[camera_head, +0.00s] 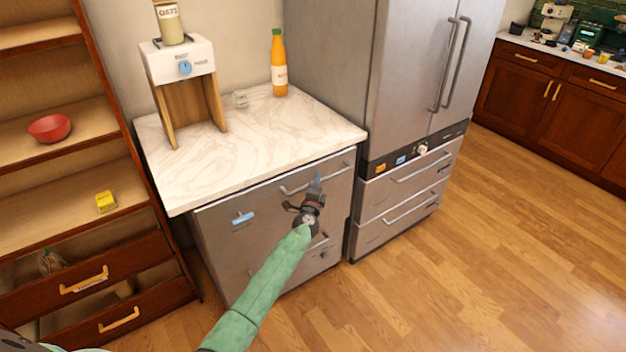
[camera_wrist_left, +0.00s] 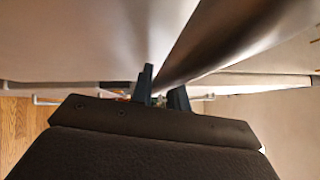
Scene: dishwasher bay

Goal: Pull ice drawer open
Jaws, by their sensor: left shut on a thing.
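A steel drawer front (camera_head: 265,210) sits under the marble counter, with a long bar handle (camera_head: 338,172) near its top edge; it looks closed. My left gripper (camera_head: 317,181) is at the middle of this handle, its arm reaching up from below. In the left wrist view, the two dark fingers (camera_wrist_left: 162,92) are close together at a shiny metal bar (camera_wrist_left: 205,45), shut on it. The exact contact is partly hidden by the fingers. My right gripper is not in view.
Wooden shelves (camera_head: 70,130) stand left. The floor (camera_head: 450,290) at the front right is clear.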

